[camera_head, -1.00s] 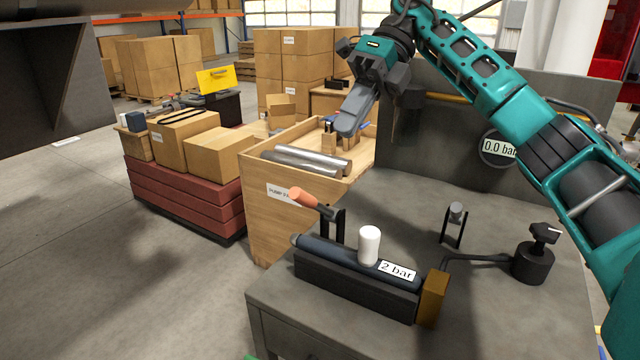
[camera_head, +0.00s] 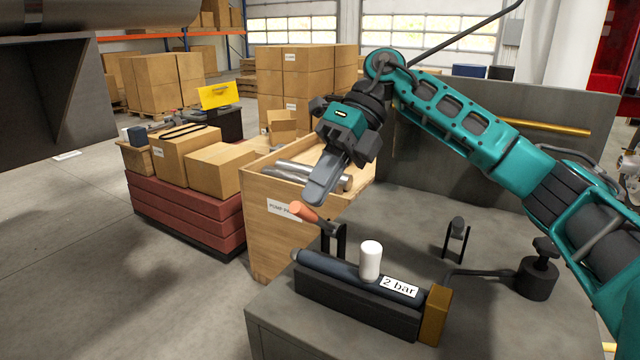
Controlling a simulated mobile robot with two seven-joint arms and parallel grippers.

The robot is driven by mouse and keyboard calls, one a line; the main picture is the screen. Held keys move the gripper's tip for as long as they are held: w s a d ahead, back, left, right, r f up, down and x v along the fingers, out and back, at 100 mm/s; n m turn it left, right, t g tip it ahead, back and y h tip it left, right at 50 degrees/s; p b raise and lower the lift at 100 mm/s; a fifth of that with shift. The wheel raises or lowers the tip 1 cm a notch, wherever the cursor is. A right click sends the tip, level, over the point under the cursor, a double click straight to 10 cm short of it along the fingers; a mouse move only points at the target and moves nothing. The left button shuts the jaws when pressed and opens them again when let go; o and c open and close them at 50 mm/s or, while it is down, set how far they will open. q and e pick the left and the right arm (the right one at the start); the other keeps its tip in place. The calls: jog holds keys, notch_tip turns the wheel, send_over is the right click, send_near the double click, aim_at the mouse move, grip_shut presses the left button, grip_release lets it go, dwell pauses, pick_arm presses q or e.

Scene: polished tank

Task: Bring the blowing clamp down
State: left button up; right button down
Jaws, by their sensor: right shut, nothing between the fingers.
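The clamp has an orange handle (camera_head: 315,217) on a dark lever and a black upright bracket (camera_head: 341,243). Its handle slants up to the left, above the left end of a dark blue cylinder (camera_head: 338,270) marked "2 bar". My right gripper (camera_head: 318,192) is shut and empty. Its fingers point down just above the orange handle in the picture; whether they touch it I cannot tell. My left gripper is not in view.
A white peg (camera_head: 370,260) stands on the cylinder, with a brass block (camera_head: 434,315) at its right end. A second small bracket (camera_head: 456,238) and a black knob valve (camera_head: 539,272) stand to the right. A wooden crate (camera_head: 262,235) with metal tubes is behind left.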

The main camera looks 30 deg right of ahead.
jog(key=shift+s+a+f+t+h, duration=0.3)
jog(key=shift+s+a+f+h, duration=0.05)
jog(key=shift+a+h, duration=0.25)
jog(key=shift+s+a+f, duration=0.15)
jog(key=shift+a+f, duration=0.05)
jog(key=shift+f, duration=0.05)
jog(key=s+b+x, duration=0.1)
jog(key=b+x, duration=0.1)
jog(key=x, duration=0.5)
jog(key=shift+d+f+b, duration=0.2)
jog(key=shift+f+b, duration=0.15)
jog(key=shift+b, duration=0.05)
jog(key=shift+s+f, duration=0.15)
jog(key=shift+s, duration=0.05)
